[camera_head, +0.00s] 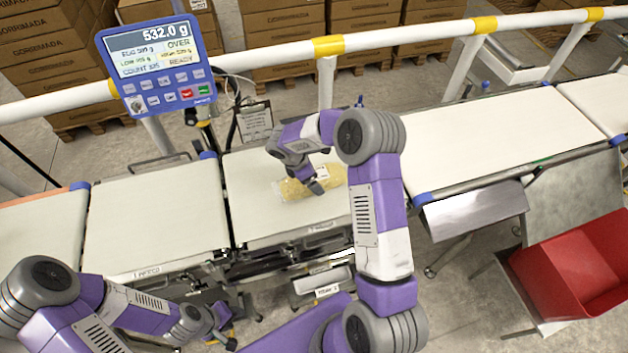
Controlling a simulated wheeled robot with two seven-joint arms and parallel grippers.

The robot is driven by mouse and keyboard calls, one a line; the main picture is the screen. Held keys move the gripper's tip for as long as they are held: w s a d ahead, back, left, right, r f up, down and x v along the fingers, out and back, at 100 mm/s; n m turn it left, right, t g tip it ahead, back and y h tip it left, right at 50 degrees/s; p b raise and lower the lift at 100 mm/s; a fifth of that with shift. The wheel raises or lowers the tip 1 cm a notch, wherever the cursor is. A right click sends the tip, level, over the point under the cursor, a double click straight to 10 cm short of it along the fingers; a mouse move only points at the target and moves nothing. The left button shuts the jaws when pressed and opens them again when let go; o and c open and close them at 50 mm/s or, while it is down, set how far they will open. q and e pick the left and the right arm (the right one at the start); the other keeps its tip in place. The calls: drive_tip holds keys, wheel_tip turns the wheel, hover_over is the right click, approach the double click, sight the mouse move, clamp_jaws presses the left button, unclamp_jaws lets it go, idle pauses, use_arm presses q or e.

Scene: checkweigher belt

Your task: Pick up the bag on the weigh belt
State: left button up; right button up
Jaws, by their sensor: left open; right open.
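A clear bag with yellowish contents (292,190) and a white label lies flat on the weigh belt (253,222), the middle white belt section. My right gripper (318,186) is open and sits right over the bag, with a dark finger in front of it. Whether that finger touches the bag cannot be told. My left gripper (228,326) is open and empty, low in front of the belt line and away from the bag.
A blue display (160,65) at the upper left reads 532.0 g and OVER. White belts (155,220) and (480,140) adjoin the weigh belt. A white rail with yellow bands (420,34) runs behind. A red bin (570,265) stands at the right.

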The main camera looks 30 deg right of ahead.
drive_tip(key=shift+x, duration=1.05)
drive_tip(key=c, duration=1.1)
